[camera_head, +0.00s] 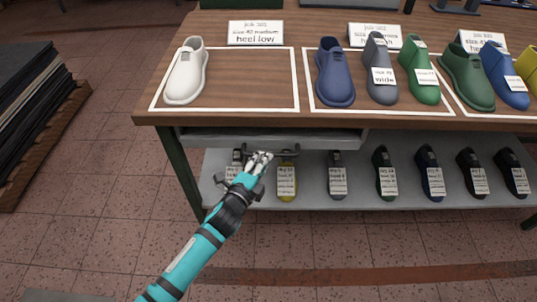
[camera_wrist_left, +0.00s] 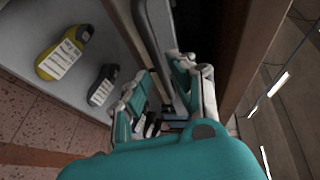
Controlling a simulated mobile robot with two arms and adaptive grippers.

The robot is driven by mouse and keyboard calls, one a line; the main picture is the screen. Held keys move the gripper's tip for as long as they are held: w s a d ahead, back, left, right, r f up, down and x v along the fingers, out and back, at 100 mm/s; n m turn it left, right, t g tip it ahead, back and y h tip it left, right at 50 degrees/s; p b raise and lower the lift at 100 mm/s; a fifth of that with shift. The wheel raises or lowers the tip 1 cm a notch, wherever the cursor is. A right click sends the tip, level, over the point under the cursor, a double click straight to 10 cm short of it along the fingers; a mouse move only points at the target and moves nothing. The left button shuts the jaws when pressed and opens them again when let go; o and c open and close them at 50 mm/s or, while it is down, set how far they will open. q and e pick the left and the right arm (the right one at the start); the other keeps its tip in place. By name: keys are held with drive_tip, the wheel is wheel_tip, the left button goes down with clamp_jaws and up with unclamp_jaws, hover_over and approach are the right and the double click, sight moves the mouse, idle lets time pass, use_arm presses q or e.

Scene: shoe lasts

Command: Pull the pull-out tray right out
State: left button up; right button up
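The pull-out tray (camera_head: 330,138) is a grey slab under the left part of the wooden tabletop, lying close beneath it. Its dark bar handle (camera_head: 285,152) runs along the front edge. My left gripper (camera_head: 262,158) is at the handle, fingers pointing at it. In the left wrist view the gripper's fingers (camera_wrist_left: 165,85) stand apart on either side of a gap. The tray's grey edge (camera_wrist_left: 160,25) runs down towards that gap. I cannot tell whether the fingers touch the handle. My right gripper is not in view.
Shoe lasts and label cards stand on the tabletop (camera_head: 230,112). A lower grey shelf (camera_head: 310,195) holds a row of dark lasts and a yellow one (camera_head: 287,190), all tagged. A table leg (camera_head: 180,175) stands left of the tray. The tiled floor in front is clear.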

use_arm(q)
drive_tip(key=shift+x, duration=2.25)
clamp_jaws()
drive_tip(key=shift+f, duration=0.1)
